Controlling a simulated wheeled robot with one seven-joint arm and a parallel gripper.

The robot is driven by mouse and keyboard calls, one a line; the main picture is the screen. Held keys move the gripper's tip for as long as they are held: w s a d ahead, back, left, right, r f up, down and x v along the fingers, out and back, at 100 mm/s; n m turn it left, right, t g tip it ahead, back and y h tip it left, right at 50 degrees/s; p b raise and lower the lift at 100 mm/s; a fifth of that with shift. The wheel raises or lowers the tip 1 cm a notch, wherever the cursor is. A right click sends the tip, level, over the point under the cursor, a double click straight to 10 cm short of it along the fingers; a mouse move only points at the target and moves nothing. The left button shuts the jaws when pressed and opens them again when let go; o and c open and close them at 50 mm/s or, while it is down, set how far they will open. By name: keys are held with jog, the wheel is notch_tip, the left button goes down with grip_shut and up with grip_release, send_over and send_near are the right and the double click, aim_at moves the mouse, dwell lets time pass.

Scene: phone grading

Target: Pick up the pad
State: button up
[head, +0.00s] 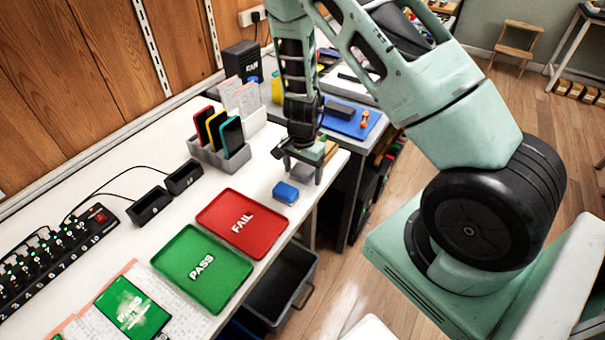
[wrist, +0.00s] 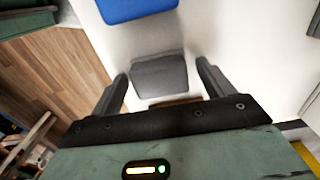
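A grey block that looks like the pad (wrist: 158,77) lies on the white table in the wrist view, with a brown strip showing at its near edge. My gripper (wrist: 163,70) is open, with one finger on each side of the grey block and gaps beside it. In the head view my gripper (head: 300,168) points down over the right end of the table, and its fingers partly hide the grey block. A blue block (head: 286,192) lies just in front of it; it also shows at the top of the wrist view (wrist: 136,9).
A red FAIL tray (head: 263,240) and a green PASS tray (head: 190,288) lie to the left. A grey rack (head: 212,156) with several phones stands behind. The table's front edge is close to my gripper, with a dark bin (head: 262,295) below.

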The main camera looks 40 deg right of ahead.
aim_at(302, 170)
jog(key=c, duration=0.8)
notch_tip(302, 170, up, 10)
jog(key=shift+r+p, duration=0.1)
jog(key=shift+p, duration=0.3)
jog(key=o, duration=0.4)
jog(key=c, duration=0.3)
